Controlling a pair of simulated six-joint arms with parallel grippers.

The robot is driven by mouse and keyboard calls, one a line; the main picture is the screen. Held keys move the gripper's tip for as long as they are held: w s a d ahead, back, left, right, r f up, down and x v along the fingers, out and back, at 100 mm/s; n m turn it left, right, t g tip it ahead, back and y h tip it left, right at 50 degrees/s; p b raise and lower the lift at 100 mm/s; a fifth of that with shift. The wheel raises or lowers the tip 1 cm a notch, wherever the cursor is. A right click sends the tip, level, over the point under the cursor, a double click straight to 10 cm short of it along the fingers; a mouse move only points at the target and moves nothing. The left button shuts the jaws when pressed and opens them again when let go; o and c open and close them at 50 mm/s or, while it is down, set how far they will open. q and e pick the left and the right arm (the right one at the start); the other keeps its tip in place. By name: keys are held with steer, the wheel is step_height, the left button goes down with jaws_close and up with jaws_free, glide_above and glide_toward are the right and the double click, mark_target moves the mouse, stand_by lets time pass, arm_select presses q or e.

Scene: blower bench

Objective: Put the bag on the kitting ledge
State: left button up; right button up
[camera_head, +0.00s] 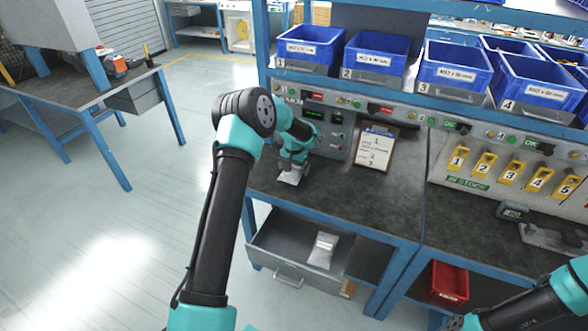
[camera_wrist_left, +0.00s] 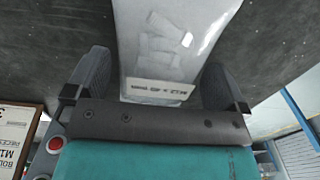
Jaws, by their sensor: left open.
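A small clear-and-white bag (camera_head: 289,177) lies at the left end of the dark bench top in the head view. My left gripper (camera_head: 293,164) is right over it, pointing down. In the left wrist view the bag (camera_wrist_left: 175,40), with pale parts inside and a printed label, shows between the two fingers (camera_wrist_left: 158,88). The fingers are open, one on each side of it; I cannot tell whether they touch it. No part is marked as the kitting ledge.
Another bag (camera_head: 323,250) lies in the open drawer (camera_head: 280,245) under the bench. A clipboard (camera_head: 375,147) leans behind the bench top. Blue bins (camera_head: 309,48) stand on the shelf above. A red bin (camera_head: 447,284) sits lower right. The bench top's middle is clear.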

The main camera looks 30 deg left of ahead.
arm_select(q)
step_height(320, 180, up, 12)
steer(key=shift+f, duration=0.2)
stand_by(0.7)
